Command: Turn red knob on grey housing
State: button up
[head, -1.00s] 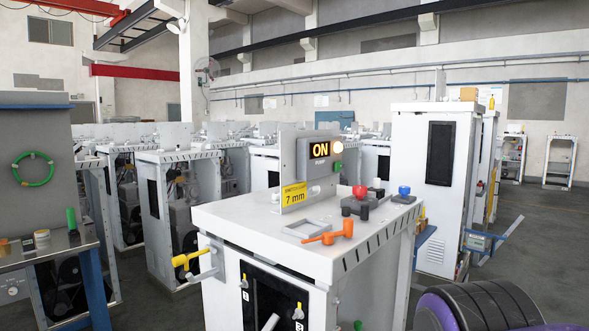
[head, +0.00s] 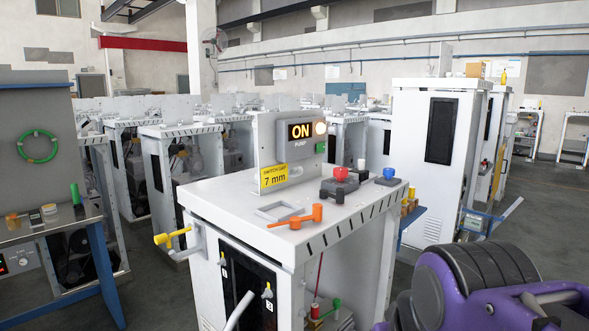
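A red knob (head: 340,174) sits on a dark grey housing (head: 337,190) on top of the white cabinet (head: 236,203), near its back right. A blue knob (head: 389,173) on a dark base stands to its right. My gripper is not in view. Only purple and dark ribbed parts of my own arm show at the lower right, apart from the knob.
A grey pump box (head: 291,135) with a lit ON display stands behind the knobs. An orange handle (head: 298,219) and a grey frame (head: 278,212) lie in front. A yellow-tipped lever (head: 172,237) sticks out left. Taller white cabinet (head: 435,140) stands behind right.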

aim_at(341, 173)
jog(key=l+u, duration=0.2)
jog(key=l, duration=0.65)
jog(key=i+l+u, duration=0.15)
jog(key=l, duration=0.3)
jog(key=i+l+u, duration=0.15)
jog(key=l, duration=0.35)
jog(key=i+l+u, duration=0.1)
jog(key=l, duration=0.35)
jog(key=i+l+u, duration=0.15)
jog(key=l, duration=0.4)
jog(key=i+l+u, duration=0.15)
jog(key=l, duration=0.35)
